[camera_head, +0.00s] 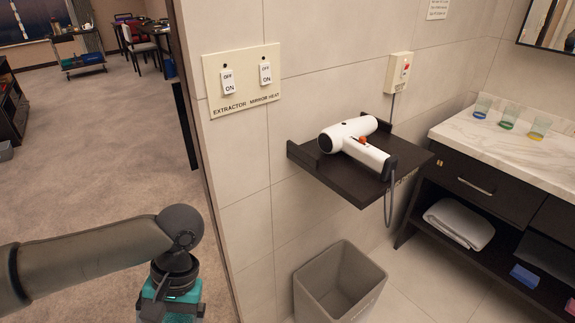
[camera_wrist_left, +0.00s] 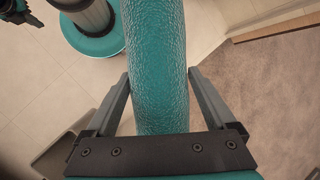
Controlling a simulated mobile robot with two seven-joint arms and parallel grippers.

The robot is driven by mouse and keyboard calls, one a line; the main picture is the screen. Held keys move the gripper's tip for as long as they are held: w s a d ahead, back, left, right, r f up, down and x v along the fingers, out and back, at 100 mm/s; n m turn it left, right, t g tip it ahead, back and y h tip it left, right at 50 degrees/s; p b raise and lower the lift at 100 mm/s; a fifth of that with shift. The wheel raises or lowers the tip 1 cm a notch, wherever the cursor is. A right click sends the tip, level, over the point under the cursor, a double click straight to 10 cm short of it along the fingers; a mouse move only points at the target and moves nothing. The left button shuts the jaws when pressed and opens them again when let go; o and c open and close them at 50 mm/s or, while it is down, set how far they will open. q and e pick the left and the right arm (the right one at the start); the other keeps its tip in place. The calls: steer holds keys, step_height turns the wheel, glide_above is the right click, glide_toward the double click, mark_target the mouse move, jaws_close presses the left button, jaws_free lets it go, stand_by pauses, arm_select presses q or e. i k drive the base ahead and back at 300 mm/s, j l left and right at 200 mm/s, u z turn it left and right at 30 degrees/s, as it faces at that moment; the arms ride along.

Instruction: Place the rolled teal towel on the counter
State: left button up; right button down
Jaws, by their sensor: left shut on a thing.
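The rolled teal towel (camera_wrist_left: 157,60) fills the middle of the left wrist view, running from the top edge down between the fingers. My left gripper (camera_wrist_left: 158,95) is shut on it, one finger on each side. In the head view my left arm comes in from the left and its wrist hangs down at the bottom edge; the fingers and towel are out of that picture. The counter (camera_head: 477,141) is a white marble top over a dark cabinet at the right, well away from my left gripper.
Several small glasses (camera_head: 507,118) stand along the counter's back. A dark wall shelf (camera_head: 345,182) carries a white hair dryer (camera_head: 352,143) and juts out before the counter. A grey bin (camera_head: 340,282) stands below. Folded white cloth (camera_head: 459,222) lies under the counter. The marble's front is bare.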

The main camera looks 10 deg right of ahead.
mark_target(502, 146)
steer(key=i+l+z, duration=0.1)
steer(key=l+z, duration=0.25)
steer(key=i+l+z, duration=0.15)
steer(key=l+z, duration=0.2)
steer(key=i+l+z, duration=0.15)
steer(key=z, duration=0.15)
steer(key=i+l, duration=0.4)
steer(key=l, duration=0.15)
steer(key=i+l, duration=0.4)
steer(key=l, duration=0.15)
steer(key=i+l, duration=0.85)
steer(key=l, duration=0.3)
steer(key=i+l, duration=0.4)
steer(key=l, duration=0.15)
